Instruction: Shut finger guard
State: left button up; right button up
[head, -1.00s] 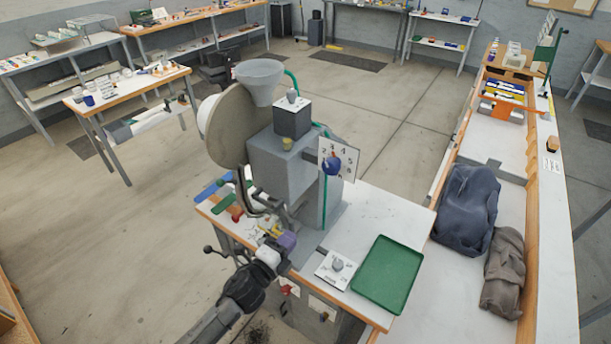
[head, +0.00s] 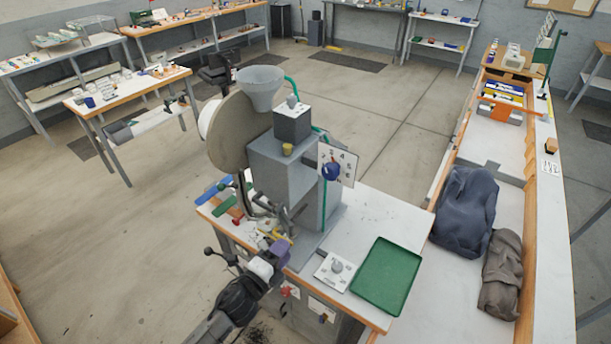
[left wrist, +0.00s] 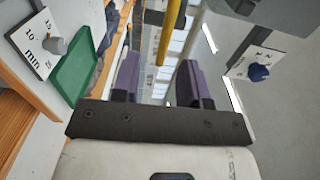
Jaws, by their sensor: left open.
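The eyelet press (head: 285,172) is a grey machine on a small bench. My left gripper (head: 281,250), with purple fingers, is in front of the press's lower working area. In the left wrist view the two fingers (left wrist: 158,82) stand apart with a gap between them, and nothing is clearly held. A yellow bar (left wrist: 171,32), perhaps part of the finger guard, runs up beyond the gap, beside a grey rod. In the head view the guard area is small and partly hidden by the gripper, so I cannot tell its position. My right gripper is not in view.
A green tray (head: 386,276) and a dial plate (head: 336,270) are on the bench to the right. A numbered dial with a blue knob (head: 331,171) is on the press. A black ball-ended lever (head: 209,251) sticks out left of my arm. Bags lie on the right-hand bench.

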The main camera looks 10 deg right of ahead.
pick_arm(q)
jog(key=p+v, duration=0.2)
jog(key=v, duration=0.4)
dwell(0.3)
dwell(0.3)
